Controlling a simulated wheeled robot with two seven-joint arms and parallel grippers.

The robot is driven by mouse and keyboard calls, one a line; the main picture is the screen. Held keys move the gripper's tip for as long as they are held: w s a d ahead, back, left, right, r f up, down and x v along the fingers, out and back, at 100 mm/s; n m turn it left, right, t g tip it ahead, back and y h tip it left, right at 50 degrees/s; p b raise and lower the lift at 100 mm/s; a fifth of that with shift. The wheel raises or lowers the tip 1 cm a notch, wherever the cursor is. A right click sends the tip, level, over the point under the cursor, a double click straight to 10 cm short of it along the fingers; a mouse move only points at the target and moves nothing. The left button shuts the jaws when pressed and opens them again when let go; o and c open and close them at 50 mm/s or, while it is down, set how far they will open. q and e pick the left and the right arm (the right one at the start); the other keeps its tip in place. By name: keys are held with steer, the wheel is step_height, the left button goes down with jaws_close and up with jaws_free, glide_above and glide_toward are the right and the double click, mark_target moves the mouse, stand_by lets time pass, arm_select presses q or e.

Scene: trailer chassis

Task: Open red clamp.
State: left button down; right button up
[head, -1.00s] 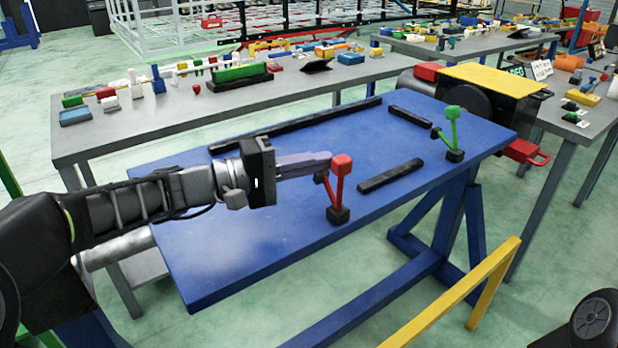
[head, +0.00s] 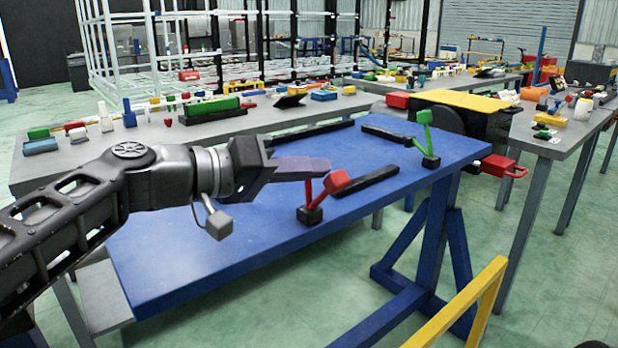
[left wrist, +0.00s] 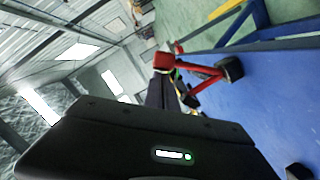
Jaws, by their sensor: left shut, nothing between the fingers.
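The red clamp (head: 323,189) stands near the front edge of the blue table (head: 215,250). Its black base is on the table, and its red lever leans up to the right, ending in a red block. My left gripper (head: 326,166) is shut and empty, its fingertips just above and left of that block. In the left wrist view, the clamp (left wrist: 203,70) shows beyond the shut fingers (left wrist: 162,92), its red block close to their tips. I cannot tell whether they touch. My right gripper is not in view.
A green clamp (head: 426,138) stands farther right, its lever nearly upright. Black bars (head: 366,186) lie on the blue table. A yellow-topped black machine (head: 465,112) is at its right end. A grey table (head: 160,137) with blocks stands behind, and a yellow rail (head: 465,310) in front.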

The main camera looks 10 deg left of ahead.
arm_select(q)
steer(key=shift+s+d+f, duration=0.1)
steer(key=shift+d+f, duration=0.05)
stand_by(0.3)
steer(key=v, duration=0.8)
stand_by(0.3)
